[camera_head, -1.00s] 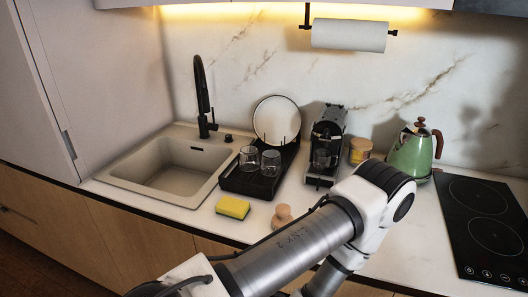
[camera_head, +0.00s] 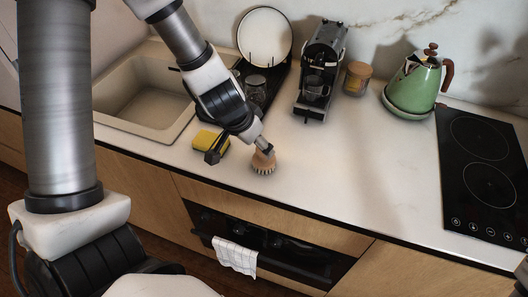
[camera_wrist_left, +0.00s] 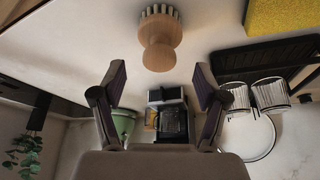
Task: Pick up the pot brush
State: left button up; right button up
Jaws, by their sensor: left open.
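The pot brush (camera_head: 263,162) stands bristles down on the white counter, with a round wooden body and knob. My left gripper (camera_head: 240,152) is open beside it, one finger in front of the brush's knob in the head view and the other near the yellow sponge. In the left wrist view the brush (camera_wrist_left: 160,42) lies beyond the two spread fingertips of my left gripper (camera_wrist_left: 159,80), roughly centred between them, with nothing held. I cannot tell whether a finger touches the brush.
The yellow sponge (camera_head: 208,141) lies left of the brush. The black dish rack (camera_head: 277,82) with glasses and a plate, the coffee machine (camera_head: 320,65) and the jar (camera_head: 357,78) stand behind. The green kettle (camera_head: 413,85) and hob (camera_head: 485,175) are right. Counter right of the brush is clear.

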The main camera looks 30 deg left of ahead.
pick_arm(q)
jog(key=b+x, duration=0.1)
jog(key=x, duration=0.2)
jog(key=b+x, duration=0.2)
jog(key=shift+w+d+f, duration=0.15)
jog(key=shift+w+d, duration=0.05)
jog(key=shift+w, duration=0.5)
jog(key=shift+a, duration=0.1)
jog(key=shift+s, duration=0.2)
jog(key=shift+c, duration=0.7)
jog(key=shift+s+r, duration=0.15)
jog(key=shift+r, duration=0.1)
jog(key=c, duration=1.2)
